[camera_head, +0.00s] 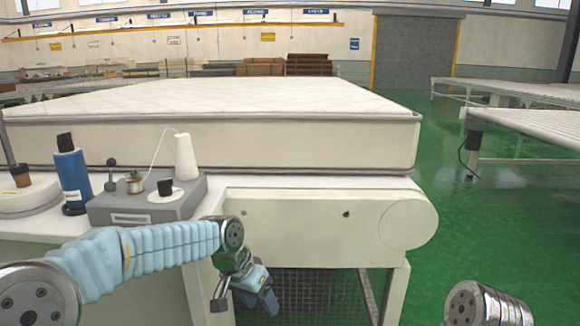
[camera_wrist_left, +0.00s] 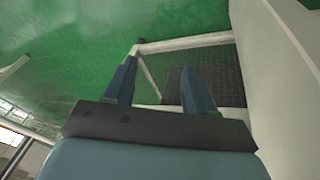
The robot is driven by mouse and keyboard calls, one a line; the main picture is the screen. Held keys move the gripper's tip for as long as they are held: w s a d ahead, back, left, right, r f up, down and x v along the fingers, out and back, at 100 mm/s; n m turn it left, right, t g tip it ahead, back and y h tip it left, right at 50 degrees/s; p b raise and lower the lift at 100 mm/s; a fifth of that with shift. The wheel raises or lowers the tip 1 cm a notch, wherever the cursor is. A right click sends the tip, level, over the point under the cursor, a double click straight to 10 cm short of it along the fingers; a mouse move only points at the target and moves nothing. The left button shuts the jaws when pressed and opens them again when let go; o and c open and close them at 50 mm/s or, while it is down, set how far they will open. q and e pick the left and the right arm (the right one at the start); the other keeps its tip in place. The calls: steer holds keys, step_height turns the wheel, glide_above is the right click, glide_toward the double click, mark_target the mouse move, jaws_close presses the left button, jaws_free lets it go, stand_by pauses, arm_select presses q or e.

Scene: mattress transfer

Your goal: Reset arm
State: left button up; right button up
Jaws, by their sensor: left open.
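My left arm, in a light blue sleeve, comes in from the left in the head view. My left gripper (camera_head: 262,294) points down in front of the white conveyor table, below its top. In the left wrist view its two blue fingers (camera_wrist_left: 158,90) stand apart with nothing between them. Beyond them are the green floor and a dark mesh panel. A short metallic piece of my right arm shows at the bottom right of the head view; the right gripper is out of view.
A white mattress (camera_head: 240,130) lies on the conveyor table (camera_head: 300,205). A grey machine (camera_head: 130,208) with a thread cone (camera_head: 186,157) stands at its near left, beside a blue bottle (camera_head: 72,175) and a brown cup (camera_head: 20,176). Green floor (camera_head: 500,230) is clear at right. Roller conveyors (camera_head: 530,122) stand far right.

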arm_select(q)
steer(key=s+f+n, duration=0.2)
steer(key=s+f, duration=0.1)
steer(key=f, duration=1.3)
steer(key=s+a+f+n, duration=0.2)
steer(key=s+f, duration=0.7)
steer(key=s+a+f+n+g, duration=0.1)
steer(key=s+f+n, duration=0.2)
steer(key=s+f, duration=0.6)
steer(key=shift+s+a+f+n+h, duration=0.3)
steer(key=shift+s+a+f+h, duration=0.1)
steer(key=shift+s, duration=0.4)
